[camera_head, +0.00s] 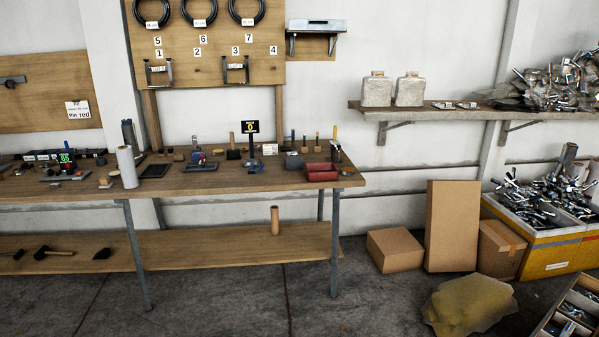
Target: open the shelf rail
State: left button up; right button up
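No part in view is clearly a shelf rail. A small grey shelf (316,26) on brackets is fixed to the wall at the top centre. A longer wooden wall shelf (425,113) on metal brackets is at the right. The workbench has a lower wooden shelf (200,245) under its top. Whether any of these has a rail that opens, I cannot tell. Neither of my grippers shows in the head view.
Cardboard boxes (451,226), a yellowish sack (470,305) and a yellow bin (550,250) of metal parts stand at the right. Floor (225,300) in front is mostly clear.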

aim_at(295, 24)
jog(key=i, duration=1.2)
jog(key=i+l+u, duration=0.1)
jog(key=i, duration=1.15)
jog(key=i+l, duration=0.15)
jog(key=i, duration=1.05)
